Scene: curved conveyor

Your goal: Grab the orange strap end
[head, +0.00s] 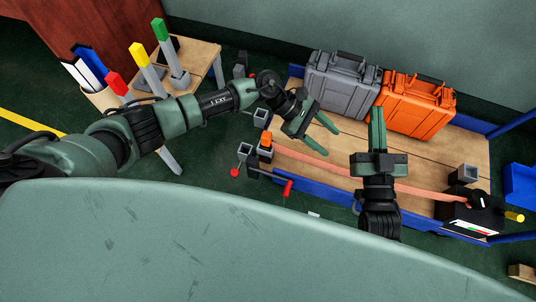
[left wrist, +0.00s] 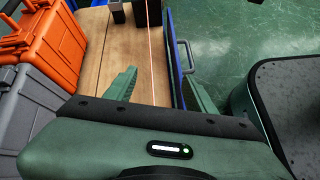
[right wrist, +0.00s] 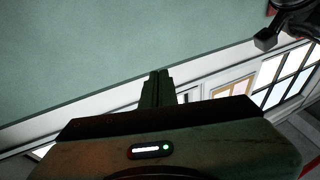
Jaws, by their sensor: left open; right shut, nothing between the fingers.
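The orange strap end (head: 266,140) sits at a grey square post on the left end of the wooden-topped bed. From it the flat salmon-orange strap (head: 315,162) runs right across the bed to a black box (head: 470,210). My left gripper (head: 318,130) is open and empty above the bed, up and to the right of the strap end. In the left wrist view a thin strap line (left wrist: 152,60) passes between its fingers, but the strap end is not seen. My right gripper (head: 377,112) is shut and empty, fingers together, in front of the orange case.
A grey case (head: 342,85) and an orange case (head: 416,103) stand at the bed's back. A blue rail (head: 318,192) edges the front, with a red-handled lever (head: 287,188). A small table (head: 203,58) with coloured blocks stands at upper left.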

